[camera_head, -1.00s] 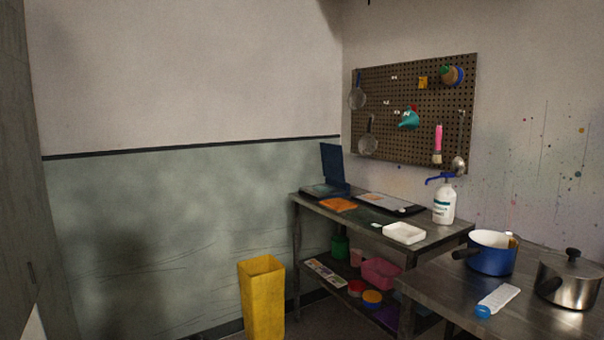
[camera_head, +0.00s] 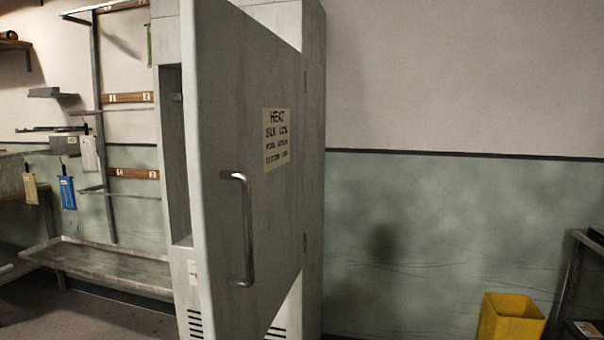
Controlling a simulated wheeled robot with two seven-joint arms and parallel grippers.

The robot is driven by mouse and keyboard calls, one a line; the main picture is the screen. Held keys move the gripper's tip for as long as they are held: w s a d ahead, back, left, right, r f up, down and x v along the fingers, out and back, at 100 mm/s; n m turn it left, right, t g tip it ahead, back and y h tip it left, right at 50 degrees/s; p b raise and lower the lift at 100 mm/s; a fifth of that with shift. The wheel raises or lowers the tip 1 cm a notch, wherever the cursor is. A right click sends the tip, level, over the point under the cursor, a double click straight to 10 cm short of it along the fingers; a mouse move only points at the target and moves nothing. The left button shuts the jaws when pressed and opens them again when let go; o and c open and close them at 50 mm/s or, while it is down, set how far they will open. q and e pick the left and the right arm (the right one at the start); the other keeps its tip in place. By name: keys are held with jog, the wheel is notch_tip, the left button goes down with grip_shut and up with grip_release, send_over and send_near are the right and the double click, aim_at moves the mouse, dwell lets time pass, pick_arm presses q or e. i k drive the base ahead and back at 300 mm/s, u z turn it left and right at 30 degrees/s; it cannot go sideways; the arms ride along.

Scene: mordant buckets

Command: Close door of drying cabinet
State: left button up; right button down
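The drying cabinet (camera_head: 314,130) is a tall grey metal cabinet against the wall, in the middle of the head view. Its door (camera_head: 270,205) stands open, swung out toward me, with part of the dark inside showing at the left of the door's edge. A vertical bar handle (camera_head: 247,230) is on the door's outer face, near its free edge. A paper sign (camera_head: 276,139) with hand lettering is stuck on the door. Neither of my grippers shows in this view.
At the left are a metal rack (camera_head: 98,130) with hanging tags and a low bench (camera_head: 105,265). A yellow bin (camera_head: 510,318) stands at the lower right, beside the edge of a dark table (camera_head: 580,262). Wall space between cabinet and bin is clear.

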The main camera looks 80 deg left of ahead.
aim_at(244, 86)
jog(key=u, duration=2.7)
jog(key=i, duration=1)
